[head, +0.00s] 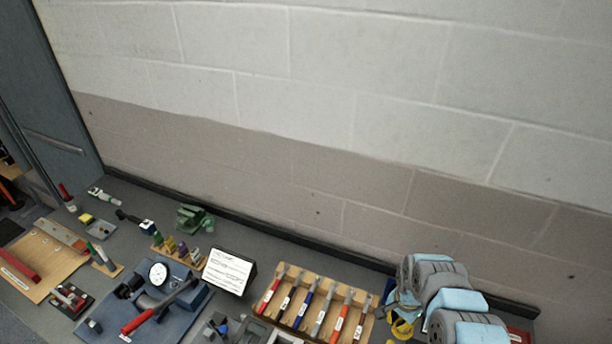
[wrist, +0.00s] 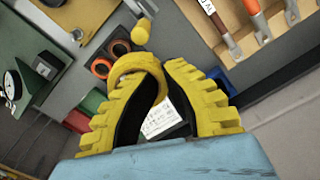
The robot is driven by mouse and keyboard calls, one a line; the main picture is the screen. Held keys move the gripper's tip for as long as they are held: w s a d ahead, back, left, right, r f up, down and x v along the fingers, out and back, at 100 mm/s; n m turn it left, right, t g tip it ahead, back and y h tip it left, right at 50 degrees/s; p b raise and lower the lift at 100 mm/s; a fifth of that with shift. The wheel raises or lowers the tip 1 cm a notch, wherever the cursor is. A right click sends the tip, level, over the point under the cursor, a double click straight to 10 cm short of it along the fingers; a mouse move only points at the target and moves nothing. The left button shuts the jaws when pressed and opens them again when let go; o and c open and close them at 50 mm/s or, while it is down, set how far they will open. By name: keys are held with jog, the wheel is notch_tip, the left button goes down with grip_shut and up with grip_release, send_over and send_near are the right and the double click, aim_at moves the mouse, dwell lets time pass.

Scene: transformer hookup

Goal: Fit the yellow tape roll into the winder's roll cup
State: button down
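My gripper (wrist: 145,78) has yellow toothed fingers with dark inner faces. In the wrist view a yellow tape roll (wrist: 150,64) appears as a ring between the fingertips, and they seem shut on it; the left finger hides part of it. In the head view my gripper (head: 400,327) is low at the right, above the bench front, partly cut off by the lower edge. A small yellow knob-like part (wrist: 141,32) shows beyond the roll. I cannot make out the winder's roll cup for certain.
Orange and red rings (wrist: 102,68) lie beyond my gripper to the left. A wooden rack of labelled tools (head: 315,305) is left of my arm. A white sign (head: 228,271), a dial gauge (head: 158,273) and a red-handled tool (head: 140,320) stand farther left. The wall rises behind the bench.

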jog(key=w+a+r+n, duration=0.3)
jog(key=w+a+r, duration=0.1)
jog(key=a+r, duration=0.4)
jog(key=w+a+r+n, duration=0.4)
jog(key=w+a+r, duration=0.1)
jog(key=a+r, duration=0.4)
jog(key=w+a+r+n, duration=0.4)
jog(key=a+r, duration=0.4)
jog(key=a, duration=0.3)
jog(key=shift+w+a+r, duration=0.15)
jog(key=shift+w+a, duration=0.05)
jog(key=shift+w, duration=0.55)
jog(key=s+d+f+m, duration=0.4)
jog(key=s+d+f, duration=0.1)
jog(key=d+f, duration=0.6)
jog(key=s+d+f+m, duration=0.5)
jog(key=d+f, duration=0.4)
jog(key=d, duration=0.4)
jog(key=s+d+f+m, duration=0.3)
jog(key=s+d+f, duration=0.1)
jog(key=s+f, duration=0.3)
jog(key=s+d+f+m, duration=0.3)
jog(key=s+d+f, duration=0.2)
jog(key=s+f, duration=0.2)
jog(key=shift+s+f+m, duration=0.35)
jog(key=shift+s+m, duration=0.05)
jog(key=shift+s, duration=0.15)
